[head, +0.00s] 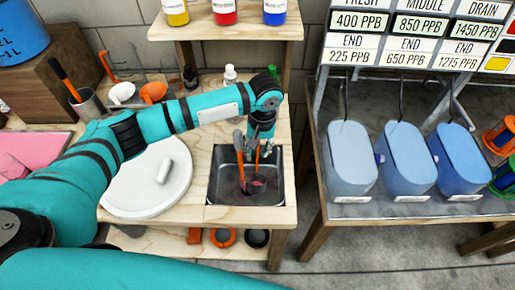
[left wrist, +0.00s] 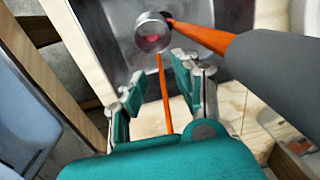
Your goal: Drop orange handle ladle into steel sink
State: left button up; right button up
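The steel sink (head: 216,188) is set in the wooden bench right of the round white board. My left gripper (head: 256,148) points down over it. In the left wrist view the fingers (left wrist: 157,72) stand apart. The thin orange handle (left wrist: 164,92) of a ladle runs between them, with gaps visible on both sides. Its round metal bowl (left wrist: 152,32) is over the sink floor (left wrist: 112,18); whether it touches is unclear. A second tool with a thick grey grip (left wrist: 268,68) and orange shaft (left wrist: 200,36) slants beside the gripper. My right gripper is out of view.
A white round board (head: 127,196) with a small white piece lies left of the sink. A metal cup (head: 88,105) holds an orange-handled tool. Bottles stand on the shelf (head: 225,30) behind. Blue tanks (head: 405,158) stand on the table at right.

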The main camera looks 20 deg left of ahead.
pick_arm(q)
notch_tip(320, 180, up, 12)
jog(key=b, duration=0.1)
jog(key=shift+w+d, duration=0.25)
jog(key=shift+d, duration=0.2)
jog(key=shift+r, duration=0.1)
